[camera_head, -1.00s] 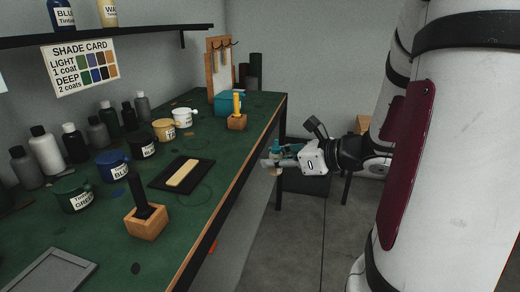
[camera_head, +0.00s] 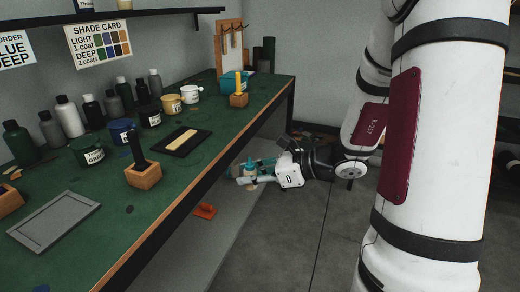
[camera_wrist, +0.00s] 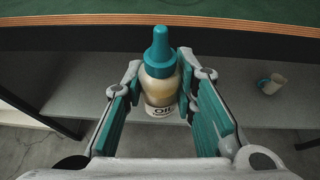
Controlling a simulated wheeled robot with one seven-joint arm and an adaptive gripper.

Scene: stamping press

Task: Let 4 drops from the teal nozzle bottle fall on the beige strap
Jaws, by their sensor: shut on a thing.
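The beige strap (camera_head: 181,139) lies flat on a black tray (camera_head: 204,147) on the green bench top. My gripper (camera_head: 253,175) is beside the bench's front edge, lower than the top and apart from the strap. It is shut on the teal nozzle bottle (camera_head: 250,172). In the wrist view the bottle (camera_wrist: 160,85) stands upright between the fingers, with a teal nozzle cap, a pale body and a label reading "OIL". My gripper's fingers (camera_wrist: 160,82) are on both sides of it. The strap does not show in the wrist view.
Paint pots, among them a blue pot (camera_head: 122,131), and several dark bottles line the back of the bench. A brush block (camera_head: 143,175) and a grey panel (camera_head: 55,221) are nearer. A small pale container with teal (camera_wrist: 271,84) is on the lower shelf.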

